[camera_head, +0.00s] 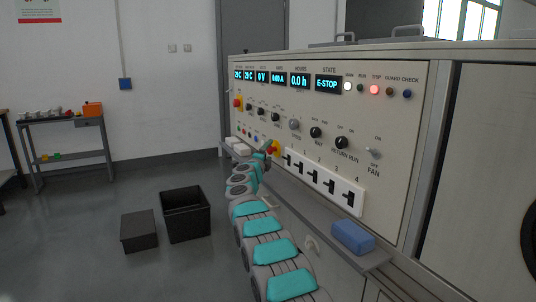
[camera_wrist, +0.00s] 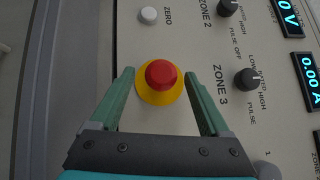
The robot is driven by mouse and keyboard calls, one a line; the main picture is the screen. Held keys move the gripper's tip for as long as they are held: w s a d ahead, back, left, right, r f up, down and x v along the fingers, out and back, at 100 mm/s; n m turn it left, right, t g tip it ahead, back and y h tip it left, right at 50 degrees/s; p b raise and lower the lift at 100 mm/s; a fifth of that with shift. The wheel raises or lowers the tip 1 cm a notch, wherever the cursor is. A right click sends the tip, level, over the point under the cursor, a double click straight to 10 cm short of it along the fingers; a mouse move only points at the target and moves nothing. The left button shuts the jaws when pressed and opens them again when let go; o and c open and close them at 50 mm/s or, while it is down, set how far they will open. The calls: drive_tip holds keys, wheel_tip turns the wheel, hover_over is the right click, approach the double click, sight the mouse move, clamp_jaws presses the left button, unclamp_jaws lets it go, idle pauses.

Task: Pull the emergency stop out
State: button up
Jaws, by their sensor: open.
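The emergency stop is a red mushroom button (camera_wrist: 161,74) on a yellow collar, in the middle of the wrist view. In the head view its red and yellow (camera_head: 273,147) show low on the panel, partly behind the end of my arm. My gripper (camera_wrist: 158,80) is open, with one green finger on each side of the button. The state display (camera_head: 327,85) reads E-STOP.
Zone knobs (camera_wrist: 246,78) and a white ZERO button (camera_wrist: 148,15) sit close to the stop. Another red-yellow control (camera_head: 238,103) is at the panel's left edge. Black switches (camera_head: 325,184) and a shelf with a blue block (camera_head: 352,237) lie to the right. Dark bins (camera_head: 185,214) stand on the floor.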

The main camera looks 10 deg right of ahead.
drive_tip(key=shift+b+v, duration=0.95)
drive_tip(key=shift+v, duration=0.45)
drive_tip(key=b+v, duration=0.1)
drive_tip(key=v, duration=0.3)
drive_tip(key=shift+a, duration=0.1)
drive_tip(key=shift+s+a, duration=0.15)
drive_tip(key=shift+s, duration=0.25)
